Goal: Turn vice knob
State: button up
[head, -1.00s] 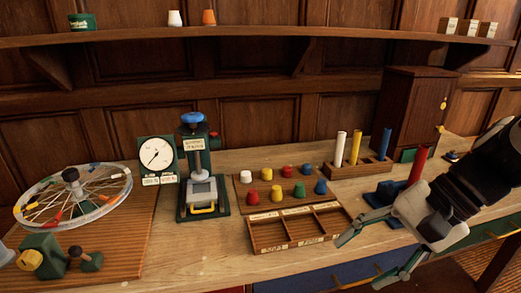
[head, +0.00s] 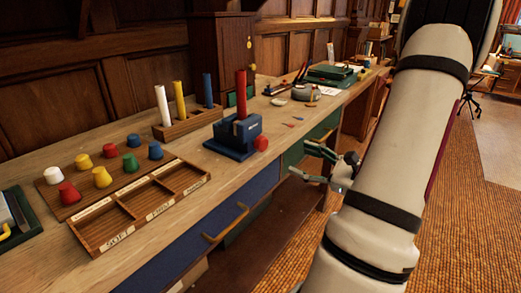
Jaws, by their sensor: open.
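The blue vice (head: 234,137) stands near the front edge of the bench, with a red upright cylinder (head: 241,97) in it. Its red knob (head: 261,143) sticks out at the right side, toward the front edge. My gripper (head: 316,162) is to the right of the knob, in front of the bench's front edge, with its fingers pointing left. It is open and empty, and a gap shows between it and the knob.
A sorting tray (head: 140,205) and several coloured knobs on a board (head: 130,180) lie left of the vice. A rack (head: 187,122) holds white, yellow and blue cylinders behind it. Drawers with handles (head: 226,225) front the bench. Bare floor matting (head: 460,190) lies to the right.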

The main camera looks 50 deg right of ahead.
aim_at(265, 146)
jog(key=w, duration=0.4)
jog(key=w+b, duration=0.1)
jog(key=w, duration=0.4)
jog(key=w+a, duration=0.1)
jog(key=w, duration=0.3)
jog(key=shift+w+a, duration=0.1)
jog(key=shift+w, duration=0.05)
jog(key=c, duration=1.2)
